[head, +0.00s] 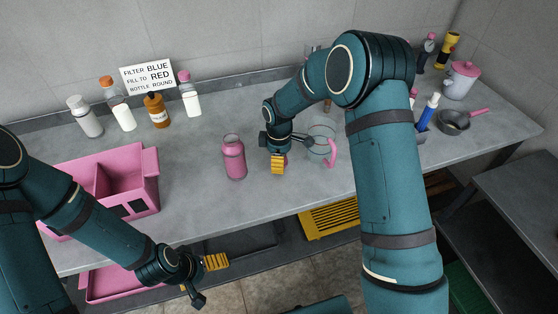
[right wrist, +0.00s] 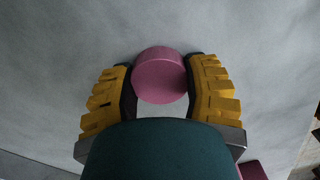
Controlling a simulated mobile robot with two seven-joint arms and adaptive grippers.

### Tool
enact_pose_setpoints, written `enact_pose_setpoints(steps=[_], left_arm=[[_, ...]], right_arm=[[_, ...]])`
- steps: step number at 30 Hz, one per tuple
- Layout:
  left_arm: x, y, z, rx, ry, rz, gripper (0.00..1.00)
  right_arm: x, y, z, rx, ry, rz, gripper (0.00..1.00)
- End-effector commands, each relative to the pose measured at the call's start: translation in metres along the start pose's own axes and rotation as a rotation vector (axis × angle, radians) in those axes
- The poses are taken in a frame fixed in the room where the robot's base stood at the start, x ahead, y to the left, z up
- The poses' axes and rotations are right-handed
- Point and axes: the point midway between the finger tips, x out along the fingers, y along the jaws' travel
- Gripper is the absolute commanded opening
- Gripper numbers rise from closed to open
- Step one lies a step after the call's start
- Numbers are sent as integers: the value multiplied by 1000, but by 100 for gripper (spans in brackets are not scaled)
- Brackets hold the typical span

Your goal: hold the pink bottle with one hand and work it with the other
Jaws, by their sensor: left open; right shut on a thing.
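The pink bottle (head: 234,158) stands upright on the grey counter, with no cap on its clear neck. My right gripper (head: 279,160) is just right of it, apart from it, its fingers shut on a round pink cap (right wrist: 160,76). In the head view the cap is mostly hidden by the fingers. Whether the cap touches the counter, I cannot tell. My left gripper (head: 207,280) is open and empty, low in front of the counter's front edge, away from the bottle.
A clear jug with a pink handle (head: 330,152) stands close right of my right gripper. A pink divided bin (head: 147,166) is at left. Several bottles, including a brown one (head: 156,110), line the back by a sign (head: 147,76). A pan (head: 454,121) is at right.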

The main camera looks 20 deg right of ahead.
Motion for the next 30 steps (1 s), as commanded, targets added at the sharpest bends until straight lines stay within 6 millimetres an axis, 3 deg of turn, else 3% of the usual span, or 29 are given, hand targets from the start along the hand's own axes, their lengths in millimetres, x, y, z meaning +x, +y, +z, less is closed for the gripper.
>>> enact_pose_setpoints(steps=[8, 9, 11, 23, 30], left_arm=[[2, -1, 0, 0, 1, 0, 98], [2, 0, 0, 0, 1, 0, 98], [1, 0, 0, 0, 1, 0, 98], [-2, 1, 0, 0, 0, 0, 98], [-10, 4, 1, -1, -4, 0, 98]], right_arm=[[3, 0, 0, 1, 0, 0, 6], [2, 0, 0, 1, 0, 1, 62], [2, 0, 0, 1, 0, 1, 79], [-4, 0, 0, 0, 1, 2, 79], [-44, 1, 0, 1, 2, 4, 79]])
